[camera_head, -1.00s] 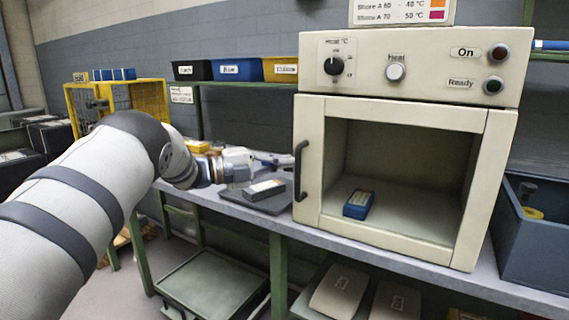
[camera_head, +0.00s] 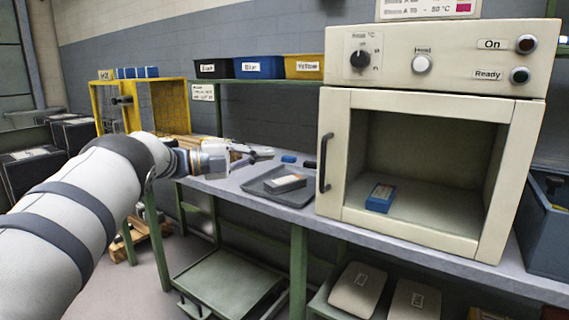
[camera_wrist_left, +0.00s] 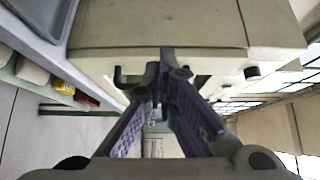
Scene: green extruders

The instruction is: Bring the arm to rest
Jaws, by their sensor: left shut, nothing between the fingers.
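My left arm comes in from the left in the head view, and its gripper (camera_head: 262,153) is held in the air above the left part of the bench (camera_head: 237,184). In the left wrist view the fingers (camera_wrist_left: 162,72) meet at the tips and hold nothing. The gripper is beside and behind the grey tray (camera_head: 262,187), which carries a grey block with a white label (camera_head: 285,183). The gripper touches nothing that I can see. My right gripper is not in view.
Black, blue and yellow bins (camera_head: 260,67) sit on a shelf behind. A yellow frame (camera_head: 172,95) stands at the back left. A dark blue crate (camera_head: 545,240) is at the right.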

